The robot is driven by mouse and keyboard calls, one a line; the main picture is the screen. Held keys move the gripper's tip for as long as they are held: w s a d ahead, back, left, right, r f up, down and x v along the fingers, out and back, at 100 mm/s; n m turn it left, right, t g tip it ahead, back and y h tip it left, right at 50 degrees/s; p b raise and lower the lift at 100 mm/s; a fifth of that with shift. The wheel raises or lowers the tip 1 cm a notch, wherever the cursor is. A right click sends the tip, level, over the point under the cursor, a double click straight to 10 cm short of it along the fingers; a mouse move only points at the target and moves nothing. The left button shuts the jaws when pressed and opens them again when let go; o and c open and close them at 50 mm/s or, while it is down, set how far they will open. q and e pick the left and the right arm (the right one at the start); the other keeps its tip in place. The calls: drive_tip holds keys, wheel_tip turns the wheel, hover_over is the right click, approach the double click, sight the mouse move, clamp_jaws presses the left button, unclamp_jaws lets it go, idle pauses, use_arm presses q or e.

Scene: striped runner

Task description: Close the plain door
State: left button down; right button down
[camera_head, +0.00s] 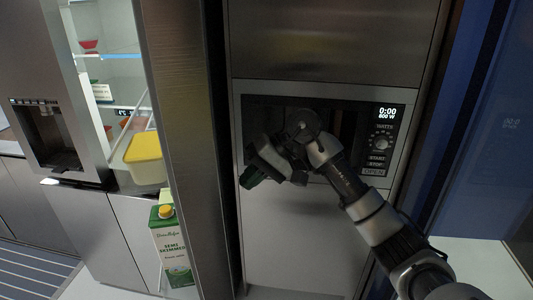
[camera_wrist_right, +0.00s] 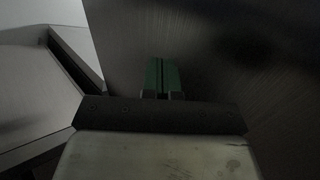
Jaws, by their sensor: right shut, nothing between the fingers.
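The plain door (camera_head: 188,130) is a tall brushed-steel panel left of centre in the head view. It stands open, with the lit fridge interior (camera_head: 118,75) showing to its left. My right gripper (camera_head: 250,178) is shut and empty, just right of the door, in front of the microwave. In the right wrist view its green fingertips (camera_wrist_right: 161,76) are together before a dark brushed-metal surface (camera_wrist_right: 225,50), which looks like the door. I cannot tell whether they touch it. My left gripper is not in view.
The other fridge door, with a dispenser (camera_head: 55,135), is at the left. A yellow-lidded tub (camera_head: 145,158) and a green milk carton (camera_head: 172,250) are beside the plain door's left side. A built-in microwave (camera_head: 383,140) is behind my right arm. A striped runner (camera_head: 32,275) lies lower left.

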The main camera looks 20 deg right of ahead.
drive_tip(key=a+p, duration=0.1)
drive_tip(key=a, duration=0.1)
drive_tip(key=w+a+p, duration=0.1)
drive_tip(key=a, duration=0.1)
drive_tip(key=shift+f, duration=0.1)
idle(0.3)
